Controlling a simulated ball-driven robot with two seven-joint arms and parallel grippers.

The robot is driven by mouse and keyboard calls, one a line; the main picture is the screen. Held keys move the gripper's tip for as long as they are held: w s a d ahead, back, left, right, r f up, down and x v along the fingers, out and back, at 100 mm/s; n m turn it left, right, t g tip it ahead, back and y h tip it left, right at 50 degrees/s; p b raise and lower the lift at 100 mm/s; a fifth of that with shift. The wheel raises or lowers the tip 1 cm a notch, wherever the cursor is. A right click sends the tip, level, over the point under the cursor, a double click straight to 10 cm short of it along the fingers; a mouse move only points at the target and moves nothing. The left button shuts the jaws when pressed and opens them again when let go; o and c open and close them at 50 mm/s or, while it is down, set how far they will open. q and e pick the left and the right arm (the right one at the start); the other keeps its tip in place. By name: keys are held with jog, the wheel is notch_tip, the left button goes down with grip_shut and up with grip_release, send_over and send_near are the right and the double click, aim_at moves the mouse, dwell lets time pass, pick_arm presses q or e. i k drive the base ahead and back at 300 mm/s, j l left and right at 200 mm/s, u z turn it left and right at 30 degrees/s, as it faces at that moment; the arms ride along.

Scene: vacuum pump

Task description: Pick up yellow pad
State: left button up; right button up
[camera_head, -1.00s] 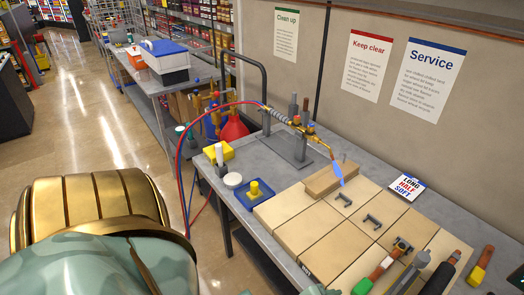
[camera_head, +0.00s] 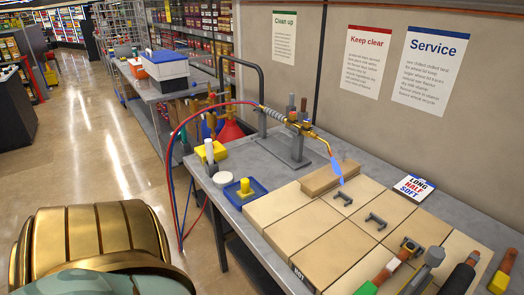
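A second yellow piece (camera_head: 245,188), with a raised knob, sits in a small blue tray (camera_head: 232,196) near the bench's left front edge. I cannot tell which of the two is the pad. Neither is held. A gold and green arm part of mine fills the lower left. Neither gripper shows in this view.
A torch (camera_head: 300,124) on a stand points a blue flame down beside a tan block (camera_head: 330,177). Red and blue hoses (camera_head: 172,165) loop past the bench's left end. A white disc (camera_head: 223,178) lies near the tray. Tools lie at the right front.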

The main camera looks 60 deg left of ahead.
aim_at(246, 192)
jog(key=i+l+u, duration=0.1)
jog(key=u, duration=1.35)
